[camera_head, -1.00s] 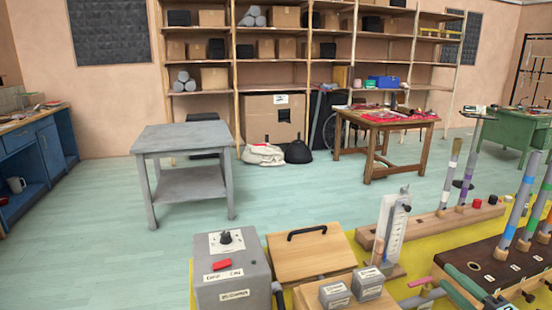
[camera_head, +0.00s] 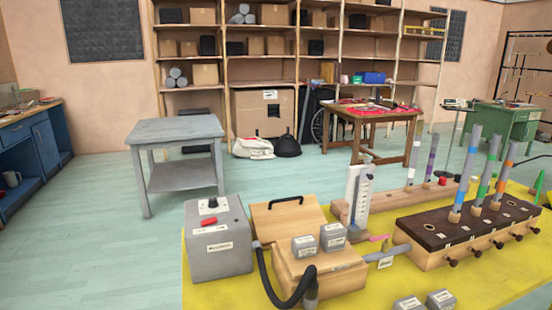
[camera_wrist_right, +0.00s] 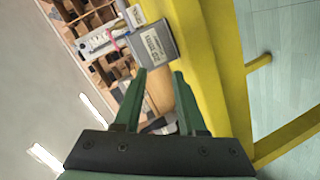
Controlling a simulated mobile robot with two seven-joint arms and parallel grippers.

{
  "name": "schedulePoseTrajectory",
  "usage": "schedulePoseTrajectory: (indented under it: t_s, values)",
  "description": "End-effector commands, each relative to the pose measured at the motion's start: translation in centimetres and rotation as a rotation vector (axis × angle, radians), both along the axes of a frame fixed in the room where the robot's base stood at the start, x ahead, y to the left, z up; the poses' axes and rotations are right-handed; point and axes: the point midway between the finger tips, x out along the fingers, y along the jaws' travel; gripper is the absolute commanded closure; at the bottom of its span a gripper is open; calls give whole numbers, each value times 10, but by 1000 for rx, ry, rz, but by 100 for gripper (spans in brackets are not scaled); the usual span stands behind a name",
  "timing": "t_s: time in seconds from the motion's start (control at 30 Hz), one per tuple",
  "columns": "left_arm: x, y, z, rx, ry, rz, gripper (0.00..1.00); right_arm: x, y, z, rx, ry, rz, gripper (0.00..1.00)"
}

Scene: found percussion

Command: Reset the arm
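My right gripper (camera_wrist_right: 162,75) shows in the right wrist view with two green fingers spread apart and nothing between them. A grey labelled block (camera_wrist_right: 155,45) lies beyond the fingertips, and a yellow table edge (camera_wrist_right: 220,60) runs along the right. Neither gripper shows clearly in the head view, and my left gripper is not in view. On the yellow table top (camera_head: 480,290) stand a grey control box (camera_head: 218,245) with a red switch, a wooden box (camera_head: 325,272) bearing small grey blocks, and a dark-topped box (camera_head: 470,228) with coloured tubes.
A black hose (camera_head: 275,285) curves in front of the wooden box. Two grey blocks (camera_head: 425,302) lie at the front edge of the view. A grey side table (camera_head: 178,132) and a wooden workbench (camera_head: 370,118) stand farther back, with clear floor (camera_head: 90,235) at left.

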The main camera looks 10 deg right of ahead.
Motion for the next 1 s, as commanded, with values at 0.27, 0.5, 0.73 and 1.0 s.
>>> schedulePoseTrajectory:
  t_s: [0.27,0.5,0.73,1.0]
  values:
    - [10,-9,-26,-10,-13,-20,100,-60,121,-143,523,295,-147,60]
    - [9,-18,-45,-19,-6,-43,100,-110,251,-203,931,557,-239,60]
    - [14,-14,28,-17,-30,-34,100,-120,256,-148,971,580,-272,60]
    - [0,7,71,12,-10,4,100,-126,241,-93,963,561,-302,60]
